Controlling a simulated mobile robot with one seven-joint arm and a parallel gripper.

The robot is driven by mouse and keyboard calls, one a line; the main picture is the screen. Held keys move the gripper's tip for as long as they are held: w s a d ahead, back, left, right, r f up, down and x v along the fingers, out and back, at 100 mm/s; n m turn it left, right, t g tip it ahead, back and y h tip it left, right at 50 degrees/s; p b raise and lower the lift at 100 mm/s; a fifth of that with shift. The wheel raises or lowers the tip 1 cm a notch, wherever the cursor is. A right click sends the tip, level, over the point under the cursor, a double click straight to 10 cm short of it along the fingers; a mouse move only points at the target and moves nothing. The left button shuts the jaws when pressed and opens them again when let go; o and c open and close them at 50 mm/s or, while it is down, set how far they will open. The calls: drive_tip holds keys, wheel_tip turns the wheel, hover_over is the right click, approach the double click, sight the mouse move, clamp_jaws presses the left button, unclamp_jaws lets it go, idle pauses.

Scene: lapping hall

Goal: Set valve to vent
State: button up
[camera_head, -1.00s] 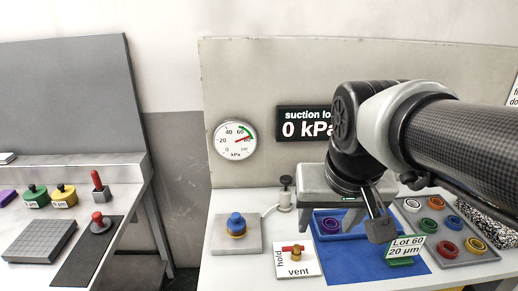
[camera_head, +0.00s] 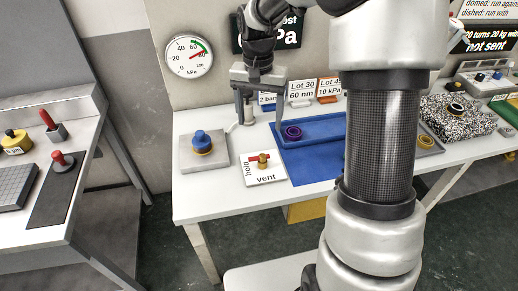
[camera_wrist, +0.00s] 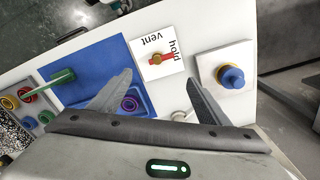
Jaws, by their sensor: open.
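The valve (camera_head: 262,163) has a brass body and a red handle on a white plate marked "hold" on its left and "vent" at its front. It also shows in the wrist view (camera_wrist: 157,58), where the red handle points toward "hold". My gripper (camera_head: 262,130) is open and empty, behind the valve and above the table in the head view. In the wrist view my gripper (camera_wrist: 159,82) has its fingers spread, with the valve lying beyond the gap between their tips. Nothing visibly touches the handle.
A blue knob on a grey block (camera_head: 203,144) stands left of the valve. A blue tray (camera_head: 333,127) with a purple ring (camera_head: 292,132) lies to the right. A round kPa gauge (camera_head: 190,57) hangs on the back panel. The white table's front strip (camera_head: 225,203) is clear.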

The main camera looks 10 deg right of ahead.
sight(260, 156)
wheel_tip(260, 156, down, 14)
drive_tip(key=shift+s+d+r+b, duration=0.1)
drive_tip(key=shift+d+b, duration=0.05)
drive_tip(key=shift+b, duration=0.65)
drive_tip(key=shift+c, duration=0.2)
